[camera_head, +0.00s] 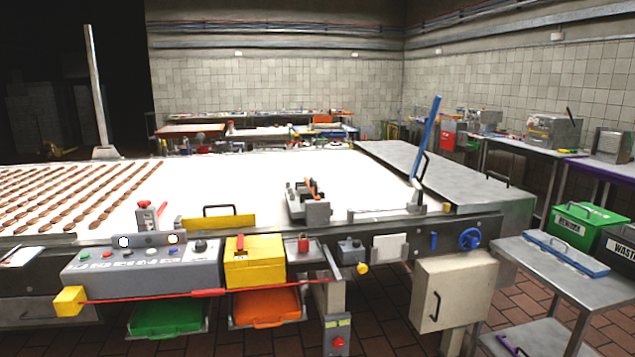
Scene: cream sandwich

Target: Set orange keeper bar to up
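A small orange bar (312,189), which looks like the keeper bar, stands in a grey and black fixture (317,210) on the near edge of the white conveyor. It appears steeply raised and leans slightly, but it is small and partly hidden by the fixture, so its exact position is hard to tell. My gripper and arm are not in view.
Right of the fixture, a long blue lever (428,138) rises beside a metal cover (440,172). In front are a grey button panel (145,262), a yellow box (254,265), an orange bin (265,306) and a green bin (166,314). A metal cart (545,268) stands at right.

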